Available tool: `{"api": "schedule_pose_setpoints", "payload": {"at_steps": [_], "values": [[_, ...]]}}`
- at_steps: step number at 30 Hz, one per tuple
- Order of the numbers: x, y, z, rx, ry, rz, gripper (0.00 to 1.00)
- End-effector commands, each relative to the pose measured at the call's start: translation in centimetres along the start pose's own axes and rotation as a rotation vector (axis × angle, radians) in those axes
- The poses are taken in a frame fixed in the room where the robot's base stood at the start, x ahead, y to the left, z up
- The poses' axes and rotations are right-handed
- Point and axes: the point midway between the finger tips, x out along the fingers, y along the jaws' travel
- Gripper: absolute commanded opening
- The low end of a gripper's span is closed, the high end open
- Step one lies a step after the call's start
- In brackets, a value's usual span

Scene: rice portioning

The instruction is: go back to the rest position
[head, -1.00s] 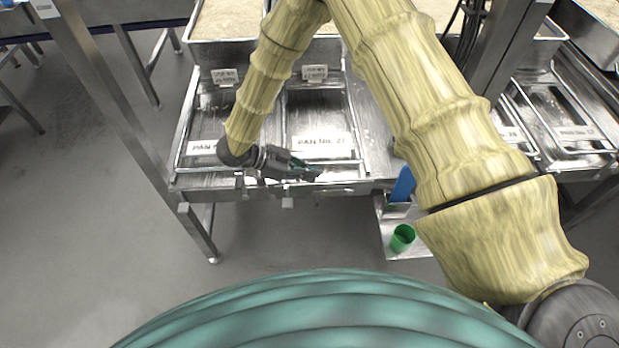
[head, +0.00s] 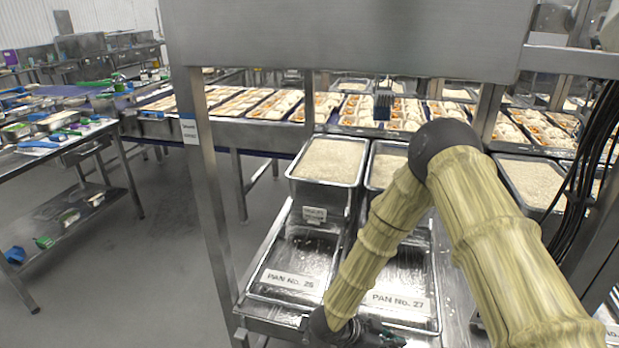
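My gripper (head: 384,338) is at the bottom edge of the head view, at the front of the steel bench, below the label of pan No. 27 (head: 405,261). It is dark and partly cut off by the frame. Its fingertips are too small and hidden to show whether they are open or shut. No held object can be made out. My arm reaches up from the lower right, bends at a dark elbow joint, and comes down to the gripper.
Pan No. 26 (head: 299,258) is left of pan No. 27; both look nearly empty. Rice-filled pans (head: 329,160) stand behind them. A steel frame post (head: 207,190) rises at the left. A conveyor of food trays (head: 288,104) runs behind. Open floor (head: 130,235) lies left.

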Motion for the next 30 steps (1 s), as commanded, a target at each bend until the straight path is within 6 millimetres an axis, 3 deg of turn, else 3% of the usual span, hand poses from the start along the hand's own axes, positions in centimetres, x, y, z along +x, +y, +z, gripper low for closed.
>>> {"api": "schedule_pose_setpoints", "payload": {"at_steps": [3,11,17,23,30], "values": [[2.1,0.7,1.1,-0.105,-0.038,-0.113,0.00],[5.0,3.2,4.2,-0.352,-0.154,-0.322,0.00],[6.1,7.1,6.8,-0.576,-0.276,-0.458,0.00],[6.2,13.2,9.3,-0.826,-0.433,-0.569,0.00],[5.2,22.4,10.8,-1.123,-0.645,-0.662,0.00]]}}
